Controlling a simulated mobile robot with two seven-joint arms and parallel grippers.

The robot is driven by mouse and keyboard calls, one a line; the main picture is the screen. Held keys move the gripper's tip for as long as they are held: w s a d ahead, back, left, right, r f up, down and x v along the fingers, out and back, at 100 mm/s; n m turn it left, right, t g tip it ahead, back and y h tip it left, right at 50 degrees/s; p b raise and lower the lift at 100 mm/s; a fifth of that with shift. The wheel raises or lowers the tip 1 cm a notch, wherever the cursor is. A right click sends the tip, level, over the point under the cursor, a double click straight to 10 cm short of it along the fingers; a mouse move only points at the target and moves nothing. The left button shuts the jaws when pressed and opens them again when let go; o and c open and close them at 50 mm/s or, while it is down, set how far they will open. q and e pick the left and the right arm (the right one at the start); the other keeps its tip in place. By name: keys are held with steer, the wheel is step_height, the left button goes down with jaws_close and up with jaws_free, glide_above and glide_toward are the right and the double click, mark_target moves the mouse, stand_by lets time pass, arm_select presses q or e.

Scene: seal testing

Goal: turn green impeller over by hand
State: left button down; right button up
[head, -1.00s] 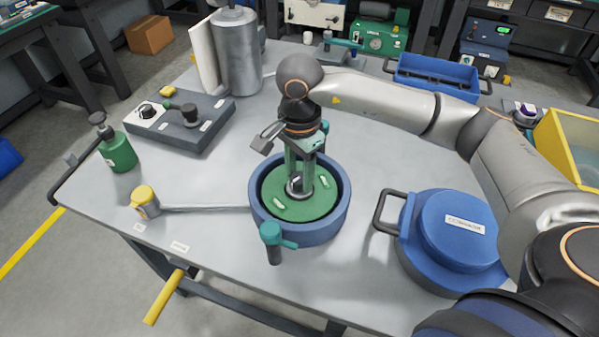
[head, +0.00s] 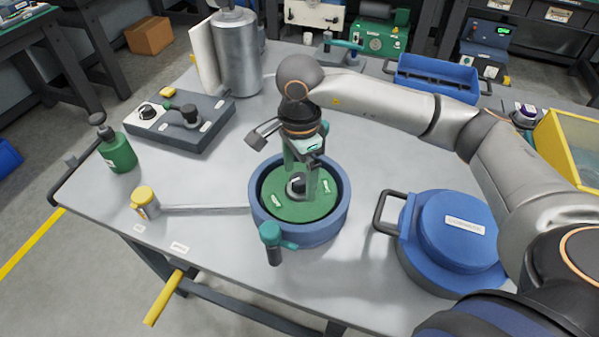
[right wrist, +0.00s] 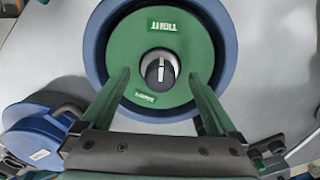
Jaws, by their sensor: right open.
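The green impeller (head: 296,207) lies flat inside a round blue housing (head: 334,222) on the table. It also shows in the right wrist view (right wrist: 118,58), with pale labels and a dark hub (right wrist: 160,68) with a light bar at its centre. My right gripper (head: 301,182) points down over the impeller. Its green fingers stand apart on either side of the hub, with clear gaps to it in the right wrist view (right wrist: 160,88). It is open and holds nothing. My left gripper is not in view.
A teal-handled part (head: 274,240) stands at the housing's front. A yellow-topped tool with a long bar (head: 205,209) reaches the housing's left side. A blue lid with a handle (head: 458,250) lies at right. Free tabletop lies in front of the housing.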

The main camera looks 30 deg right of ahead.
steer(key=shift+f+b, duration=0.15)
steer(key=shift+b, duration=0.2)
steer(key=shift+f+n+b, duration=0.1)
steer(key=shift+n+b, duration=0.4)
steer(key=shift+n, duration=0.4)
steer(key=n+b, duration=0.1)
steer(key=n, duration=0.1)
steer(key=shift+n, duration=0.4)
steer(key=n+b, duration=0.2)
steer(key=shift+n, duration=0.3)
steer(key=n+b, duration=0.1)
steer(key=n, duration=0.1)
steer(key=shift+n, duration=0.4)
steer(key=shift+n+b, duration=0.45)
steer(key=shift+n, duration=0.15)
steer(key=n+b, duration=0.1)
steer(key=n, duration=0.1)
steer(key=shift+n, duration=0.3)
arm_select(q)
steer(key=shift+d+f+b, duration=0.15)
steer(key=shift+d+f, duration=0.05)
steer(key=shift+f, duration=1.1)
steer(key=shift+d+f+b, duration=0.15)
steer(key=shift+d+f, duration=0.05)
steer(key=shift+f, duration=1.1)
arm_select(e)
steer(key=shift+r+n, duration=0.25)
steer(key=shift+n, duration=0.85)
